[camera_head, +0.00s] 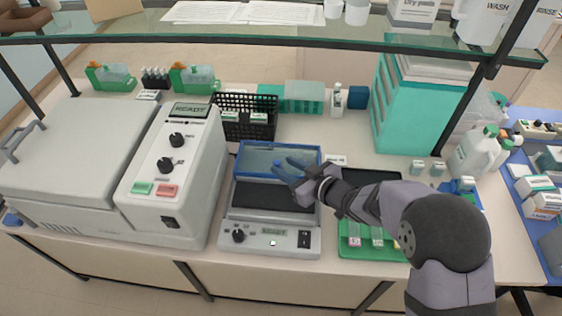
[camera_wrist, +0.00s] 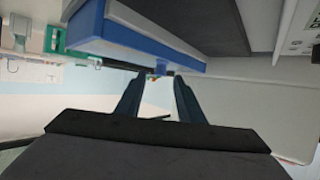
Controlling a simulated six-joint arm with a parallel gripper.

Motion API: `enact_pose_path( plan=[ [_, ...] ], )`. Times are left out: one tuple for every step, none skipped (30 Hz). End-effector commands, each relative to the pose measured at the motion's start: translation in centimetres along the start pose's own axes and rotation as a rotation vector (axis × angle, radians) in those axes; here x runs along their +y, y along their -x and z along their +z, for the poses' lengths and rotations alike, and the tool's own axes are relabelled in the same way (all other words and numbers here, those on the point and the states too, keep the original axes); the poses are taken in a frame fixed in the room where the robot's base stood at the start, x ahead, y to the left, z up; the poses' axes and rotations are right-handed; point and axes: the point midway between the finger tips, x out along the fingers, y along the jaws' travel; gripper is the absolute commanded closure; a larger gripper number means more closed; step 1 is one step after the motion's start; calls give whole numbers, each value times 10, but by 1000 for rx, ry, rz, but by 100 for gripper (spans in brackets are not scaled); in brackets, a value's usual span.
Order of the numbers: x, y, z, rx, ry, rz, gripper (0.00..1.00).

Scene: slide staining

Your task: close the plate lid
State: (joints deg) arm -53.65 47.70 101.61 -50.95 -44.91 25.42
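The plate lid (camera_head: 262,160), a blue-framed clear panel, stands raised at the back of the heating plate (camera_head: 270,237). The plate's dark surface (camera_head: 256,197) is uncovered in front of it. My gripper (camera_head: 284,168) is at the right part of the lid, overlapping its frame in the head view. In the wrist view the lid's blue edge (camera_wrist: 160,52) runs just beyond my fingertips (camera_wrist: 159,84). The fingers are apart with nothing clearly between them. I cannot tell whether they touch the lid.
A large grey machine (camera_head: 178,170) stands close on the left. A black basket (camera_head: 245,117) is behind the plate. A green tray with slides (camera_head: 365,240) lies to the right under my arm. A glass shelf (camera_head: 290,28) crosses above the bench.

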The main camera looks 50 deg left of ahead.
Motion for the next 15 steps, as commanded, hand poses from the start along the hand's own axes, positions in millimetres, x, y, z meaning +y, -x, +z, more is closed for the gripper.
enact_pose_path(
  plan=[
    [-1,-6,-1,-2,0,-2,65],
    [-1,-9,-1,-2,1,-2,65],
    [-1,-13,-1,-2,1,-1,65],
    [-1,-15,0,-2,0,-2,65],
    [0,-18,-1,-1,1,-1,65],
    [0,-21,-1,-1,0,-1,65],
    [0,-22,0,-1,0,-1,65],
    [0,-24,0,-1,0,0,65],
    [0,-26,-1,0,0,0,65],
    [0,-27,0,0,0,0,65],
    [0,-28,0,-1,0,0,65],
    [0,-29,0,-1,0,0,65],
    [0,-29,0,-1,0,1,65],
    [0,-29,0,-1,0,1,65],
    [0,-30,0,-1,0,1,65]
  ],
)
